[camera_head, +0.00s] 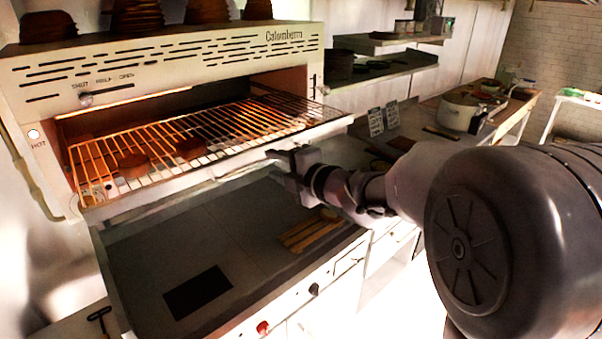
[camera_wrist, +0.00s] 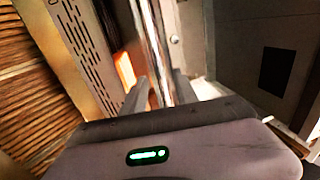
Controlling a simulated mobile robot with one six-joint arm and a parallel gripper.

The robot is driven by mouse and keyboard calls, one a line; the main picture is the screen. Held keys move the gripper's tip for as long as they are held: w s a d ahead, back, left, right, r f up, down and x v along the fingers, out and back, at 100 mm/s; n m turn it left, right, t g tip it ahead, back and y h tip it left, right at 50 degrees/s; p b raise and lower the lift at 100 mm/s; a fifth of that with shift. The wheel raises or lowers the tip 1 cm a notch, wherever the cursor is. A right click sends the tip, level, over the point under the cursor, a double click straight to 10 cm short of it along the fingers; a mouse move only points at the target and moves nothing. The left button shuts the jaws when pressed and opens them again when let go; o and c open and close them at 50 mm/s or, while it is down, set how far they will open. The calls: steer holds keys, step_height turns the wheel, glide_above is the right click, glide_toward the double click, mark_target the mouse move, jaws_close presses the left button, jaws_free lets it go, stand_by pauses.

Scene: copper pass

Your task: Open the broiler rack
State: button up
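The broiler (camera_head: 170,65) stands above the counter, with a glowing slot inside. Its wire rack (camera_head: 225,128) lies level in the opening, with a pale front rail (camera_head: 215,165) along its near edge. Two brown round pieces lie on or under the wires; I cannot tell which. My gripper (camera_head: 273,166) is at the right part of the front rail. In the wrist view, the gripper (camera_wrist: 158,95) has its two fingers apart, with the shiny rail (camera_wrist: 155,45) running between them. Contact between fingers and rail is not clear.
Below the rack is a dark flat griddle (camera_head: 235,235) with a black rectangle (camera_head: 197,292) and yellowish strips (camera_head: 312,230) on it. Stacked brown bowls (camera_head: 137,18) stand on the broiler. A pot (camera_head: 465,112) stands on the right counter. Floor at lower right is clear.

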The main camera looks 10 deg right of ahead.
steer(key=v, duration=1.3)
steer(key=shift+s, duration=0.1)
steer(key=s+d+f+m+h+b, duration=0.4)
steer(key=d+f+m+h+b, duration=0.15)
steer(key=m, duration=0.45)
steer(key=s+d+f+m+h+b, duration=0.3)
steer(key=d+f+m+h+b, duration=0.2)
steer(key=f+m+b, duration=0.3)
steer(key=s+a+f+m+g+y+b, duration=0.2)
steer(key=s+a+f+m+g, duration=0.1)
steer(key=s+a+f+m, duration=0.2)
steer(key=s+a+f+m+g+y+b, duration=0.1)
steer(key=s+a+f+m+g, duration=0.3)
steer(key=s+f, duration=0.5)
steer(key=s+a+m+b, duration=0.1)
steer(key=s+m, duration=0.1)
steer(key=s, duration=0.2)
steer(key=shift+a+f+y+b, duration=0.15)
steer(key=shift+f+y+b, duration=0.15)
steer(key=shift+y, duration=0.05)
